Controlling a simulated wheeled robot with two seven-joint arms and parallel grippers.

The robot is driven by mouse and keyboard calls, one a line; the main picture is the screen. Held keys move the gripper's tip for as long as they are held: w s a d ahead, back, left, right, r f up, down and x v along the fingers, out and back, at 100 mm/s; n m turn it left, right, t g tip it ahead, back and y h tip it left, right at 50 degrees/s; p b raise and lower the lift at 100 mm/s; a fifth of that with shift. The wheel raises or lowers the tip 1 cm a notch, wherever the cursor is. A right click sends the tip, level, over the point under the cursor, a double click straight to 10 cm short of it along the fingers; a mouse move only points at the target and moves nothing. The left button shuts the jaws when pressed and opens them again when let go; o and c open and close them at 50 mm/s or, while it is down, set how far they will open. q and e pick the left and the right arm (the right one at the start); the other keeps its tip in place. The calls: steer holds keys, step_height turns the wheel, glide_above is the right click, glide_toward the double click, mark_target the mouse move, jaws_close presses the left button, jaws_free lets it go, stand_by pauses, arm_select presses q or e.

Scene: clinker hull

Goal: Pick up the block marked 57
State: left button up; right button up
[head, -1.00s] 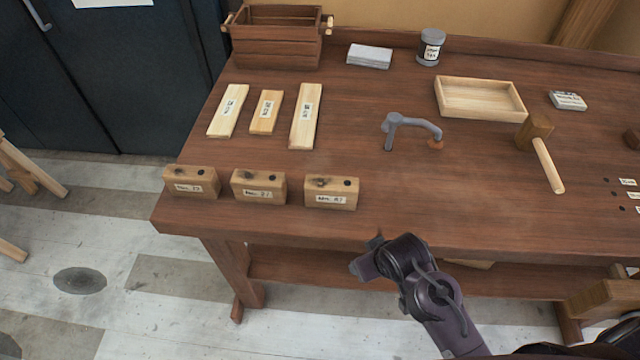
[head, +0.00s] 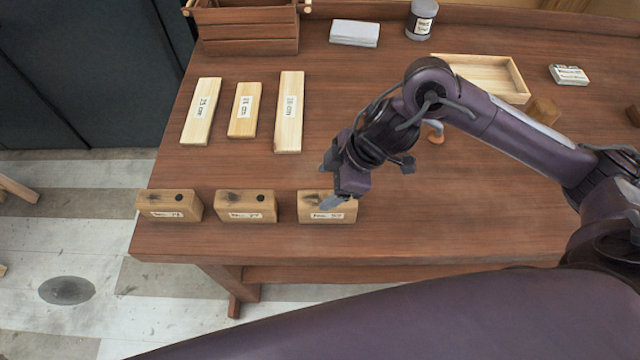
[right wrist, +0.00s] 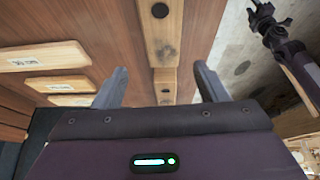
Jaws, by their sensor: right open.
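Three wooden blocks with paper labels stand in a row along the table's front edge. The right one (head: 312,200) seems to be marked 57, but its print is blurred. The middle block (head: 232,207) and the left block (head: 160,206) carry other labels, hard to read. My right gripper (head: 328,187) is open over the right block and partly covers its top. In the right wrist view its two fingers (right wrist: 160,68) are apart, one toward each side of the block line, with the right block (right wrist: 166,45) ahead between them. A dark gripper, apparently my left (right wrist: 268,25), shows small there.
Three pale slats (head: 242,110) lie behind the blocks. A slatted wooden crate (head: 248,32), a grey block (head: 354,33), a jar (head: 421,18) and a shallow tray (head: 515,78) stand further back. The mallet head (head: 543,110) shows beside my right arm.

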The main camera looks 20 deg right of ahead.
steer(key=shift+d+r, duration=0.1)
steer(key=shift+d, duration=0.95)
steer(key=shift+s+d+g+h, duration=0.2)
steer(key=shift+d+g+h, duration=0.05)
steer(key=shift+g+h, duration=0.05)
steer(key=shift+s+a+f+p, duration=0.2)
steer(key=shift+a+f, duration=0.1)
steer(key=shift+f, duration=0.3)
steer(key=shift+s+a+f+p, duration=0.15)
steer(key=shift+a+f, duration=0.1)
steer(key=shift+f, duration=0.3)
steer(key=x, duration=0.2)
steer(key=p+x, duration=0.1)
steer(key=x, duration=0.1)
steer(key=shift+w+a+f, duration=0.1)
steer(key=shift+w+f, duration=0.15)
steer(key=shift+f, duration=0.25)
steer(key=c, duration=1.1)
arm_select(q)
steer(key=shift+s+a+r, duration=0.1)
steer(key=shift+s+r, duration=0.05)
steer(key=shift+r, duration=0.35)
steer(key=shift+s+r, duration=0.15)
steer(key=shift+r, duration=0.35)
arm_select(e)
steer(key=shift+w+r, duration=0.1)
steer(key=shift+c, duration=0.8)
